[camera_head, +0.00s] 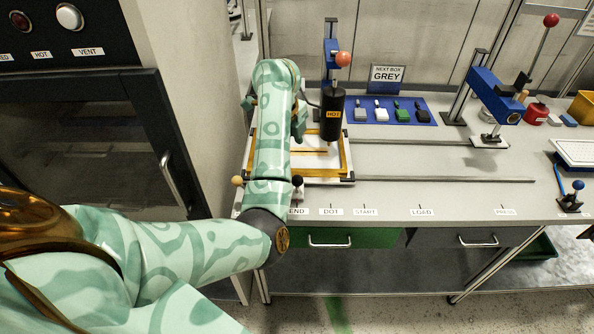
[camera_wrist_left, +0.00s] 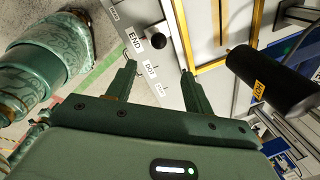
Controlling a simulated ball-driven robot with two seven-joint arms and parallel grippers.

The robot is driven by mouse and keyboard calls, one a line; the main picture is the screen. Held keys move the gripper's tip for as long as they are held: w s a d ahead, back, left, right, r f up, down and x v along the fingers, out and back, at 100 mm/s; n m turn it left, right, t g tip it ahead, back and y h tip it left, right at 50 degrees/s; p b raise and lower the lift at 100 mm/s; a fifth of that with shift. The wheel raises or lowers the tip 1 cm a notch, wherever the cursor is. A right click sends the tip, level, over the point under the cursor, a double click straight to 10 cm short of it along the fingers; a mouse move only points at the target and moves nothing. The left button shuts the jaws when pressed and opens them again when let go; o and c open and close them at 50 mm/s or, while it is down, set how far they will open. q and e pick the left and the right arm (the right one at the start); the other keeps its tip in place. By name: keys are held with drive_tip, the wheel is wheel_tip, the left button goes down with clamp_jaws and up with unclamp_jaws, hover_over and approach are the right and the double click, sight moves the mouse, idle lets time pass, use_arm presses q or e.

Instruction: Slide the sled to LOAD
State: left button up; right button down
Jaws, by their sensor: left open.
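The sled (camera_head: 346,160), a tray with a yellow-orange frame and pale bed, sits at the left end of two rails. A small black knob (camera_head: 297,181) stands at its front edge, just above the END label. The LOAD label (camera_head: 422,212) is farther right along the table's front edge. In the left wrist view, my left gripper (camera_wrist_left: 158,70) is open with nothing between its fingers. The black knob (camera_wrist_left: 158,41) shows beyond the fingertips, apart from them in the picture. In the head view my left arm covers part of the sled and mostly hides the fingers. My right gripper is not in view.
A black cylinder marked HOT (camera_head: 332,118) hangs over the sled's right part. A blue lever press (camera_head: 492,95) stands at the right. A blue tray (camera_head: 350,112) with several small blocks lies behind.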

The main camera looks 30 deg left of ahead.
use_arm(q)
drive_tip(key=b, duration=0.4)
hover_over(297, 177)
drive_tip(key=s, duration=0.2)
wheel_tip(297, 177, down, 7)
drive_tip(key=f+b, duration=0.1)
drive_tip(key=f, duration=0.1)
drive_tip(key=w+f+b, duration=0.1)
drive_tip(key=f, duration=0.2)
drive_tip(key=w+f+b, duration=0.1)
drive_tip(key=f, duration=0.2)
drive_tip(key=shift+w+f, duration=0.1)
drive_tip(key=shift+f, duration=0.25)
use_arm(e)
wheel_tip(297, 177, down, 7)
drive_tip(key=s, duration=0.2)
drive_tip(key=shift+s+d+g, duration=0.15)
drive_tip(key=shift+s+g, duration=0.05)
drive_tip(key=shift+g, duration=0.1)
use_arm(q)
drive_tip(key=c, duration=1)
clamp_jaws()
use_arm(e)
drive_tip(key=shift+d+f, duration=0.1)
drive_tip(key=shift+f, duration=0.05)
